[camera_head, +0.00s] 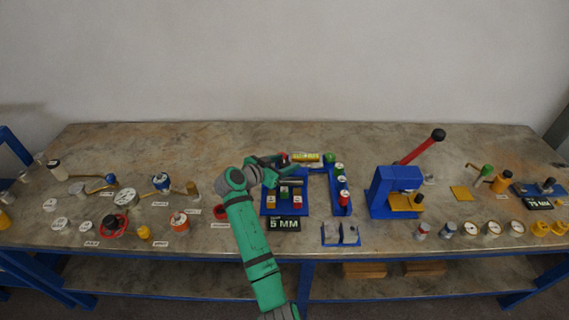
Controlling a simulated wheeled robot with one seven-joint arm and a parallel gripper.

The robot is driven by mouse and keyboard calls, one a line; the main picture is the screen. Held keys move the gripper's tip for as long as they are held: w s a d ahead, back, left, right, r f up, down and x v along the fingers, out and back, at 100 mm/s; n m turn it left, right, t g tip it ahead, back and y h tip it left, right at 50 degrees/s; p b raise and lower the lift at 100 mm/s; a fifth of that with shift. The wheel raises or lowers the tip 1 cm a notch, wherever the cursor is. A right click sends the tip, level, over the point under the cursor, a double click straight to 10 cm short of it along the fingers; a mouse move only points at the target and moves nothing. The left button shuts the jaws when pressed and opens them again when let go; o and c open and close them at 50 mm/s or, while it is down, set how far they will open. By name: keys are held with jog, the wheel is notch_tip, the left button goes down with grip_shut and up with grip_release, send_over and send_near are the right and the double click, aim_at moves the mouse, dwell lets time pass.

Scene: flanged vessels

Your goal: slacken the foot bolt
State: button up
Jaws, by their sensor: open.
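My gripper (286,160) is at the end of my green arm, over the back left of a blue fixture (325,182) in the middle of the bench. Its jaws are small in the picture and a red piece shows close by them. The fixture carries a yellow cylinder (306,157) at the back and several green, white and red capped pieces down its right side. Several small coloured blocks sit on its left plate, above a "5 MM" display (284,224). I cannot tell which piece is the foot bolt; my arm hides part of the fixture's left side.
A blue press (388,193) with a red lever (418,150) stands to the right. A blue block with grey parts (340,234) sits at the front edge. Vessels and fittings crowd the left; gauges (492,229) line the right front. The back strip of the bench (200,140) is clear.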

jog(key=c, duration=1)
